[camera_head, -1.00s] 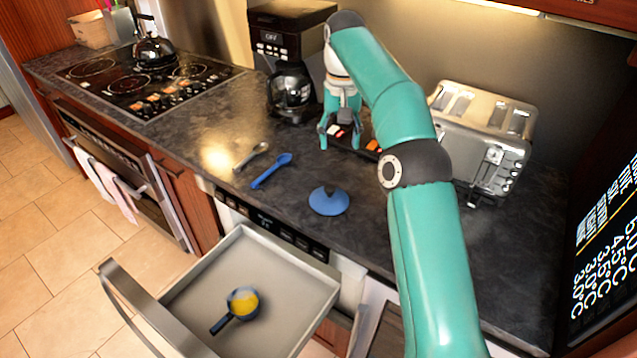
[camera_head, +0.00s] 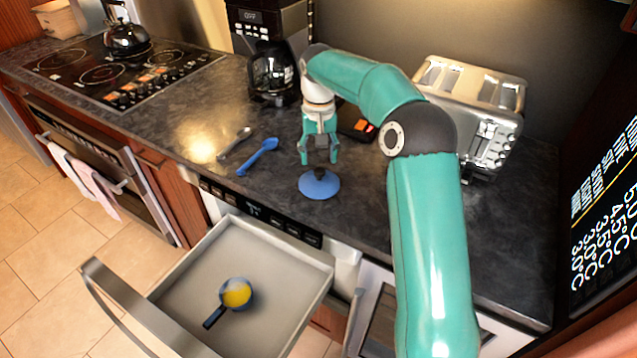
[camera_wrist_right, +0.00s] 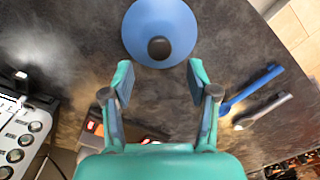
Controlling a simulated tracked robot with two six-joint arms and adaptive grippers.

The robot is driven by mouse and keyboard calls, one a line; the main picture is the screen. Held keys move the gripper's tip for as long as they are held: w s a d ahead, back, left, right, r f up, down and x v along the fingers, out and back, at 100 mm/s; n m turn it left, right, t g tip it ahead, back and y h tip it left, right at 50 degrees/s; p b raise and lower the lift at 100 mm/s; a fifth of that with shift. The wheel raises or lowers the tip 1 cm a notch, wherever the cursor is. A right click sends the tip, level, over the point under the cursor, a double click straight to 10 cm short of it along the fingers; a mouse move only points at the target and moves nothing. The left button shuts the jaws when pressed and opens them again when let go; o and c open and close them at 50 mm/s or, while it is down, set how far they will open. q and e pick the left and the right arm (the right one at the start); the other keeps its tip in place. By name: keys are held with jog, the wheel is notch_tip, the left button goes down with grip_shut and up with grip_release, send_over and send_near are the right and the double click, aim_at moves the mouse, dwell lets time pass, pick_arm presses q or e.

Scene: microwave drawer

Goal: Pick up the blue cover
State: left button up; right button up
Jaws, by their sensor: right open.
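The blue cover (camera_head: 319,185) is a round lid with a dark knob, lying on the dark countertop behind the open drawer. It also shows at the top of the right wrist view (camera_wrist_right: 148,24), with its knob ahead of the fingertips. My right gripper (camera_head: 319,160) is open and empty, pointing down just behind and above the cover. In the right wrist view its two fingers (camera_wrist_right: 160,80) are spread apart, with the cover beyond them, not between them. My left gripper is not in view.
A blue spoon (camera_head: 258,157) and a grey spoon (camera_head: 235,143) lie left of the cover. The open drawer (camera_head: 290,265) holds a small blue pan (camera_head: 236,292) with yellow contents. A toaster (camera_head: 472,115) stands right; a coffee maker (camera_head: 270,50) stands behind.

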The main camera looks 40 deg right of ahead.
aim_at(319, 170)
jog(key=shift+s+a+f+p, duration=0.15)
jog(key=shift+f+p, duration=0.25)
jog(key=shift+f, duration=2.2)
jog(key=shift+s, duration=0.1)
jog(key=c, duration=1.1)
